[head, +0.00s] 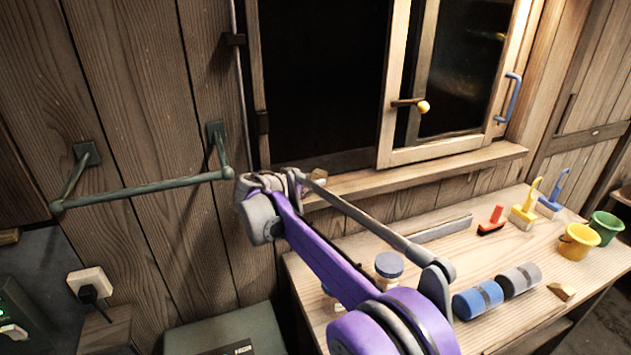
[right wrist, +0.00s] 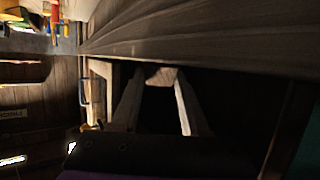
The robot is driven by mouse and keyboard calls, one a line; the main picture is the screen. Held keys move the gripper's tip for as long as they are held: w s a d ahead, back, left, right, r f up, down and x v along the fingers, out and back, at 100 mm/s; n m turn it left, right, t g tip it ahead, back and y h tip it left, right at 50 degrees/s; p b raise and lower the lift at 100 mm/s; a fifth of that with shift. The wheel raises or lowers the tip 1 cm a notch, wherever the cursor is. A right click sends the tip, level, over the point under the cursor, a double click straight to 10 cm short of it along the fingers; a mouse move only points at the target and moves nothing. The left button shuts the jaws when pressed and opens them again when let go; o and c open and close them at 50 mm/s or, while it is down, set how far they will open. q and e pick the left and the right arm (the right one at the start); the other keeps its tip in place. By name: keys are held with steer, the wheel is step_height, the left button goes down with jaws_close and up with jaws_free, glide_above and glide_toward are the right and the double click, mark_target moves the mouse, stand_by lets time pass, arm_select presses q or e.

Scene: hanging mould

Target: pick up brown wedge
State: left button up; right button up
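A small brown wedge (head: 319,175) is at the left end of the window sill, partly hidden by my right gripper. In the right wrist view a brown block (right wrist: 161,76), apparently this wedge, shows between the far ends of the two fingers. My right gripper (right wrist: 159,82) has its fingers apart, with the block at or just beyond the tips; I cannot tell whether either finger touches it. In the head view the right gripper (head: 302,182) is at the sill's left end, its fingers mostly hidden. My left gripper is not in view.
The window sill (head: 430,167) runs below a sliding window (head: 445,80). A green rail (head: 145,190) is left of the gripper.

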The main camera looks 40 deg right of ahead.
jaws_close()
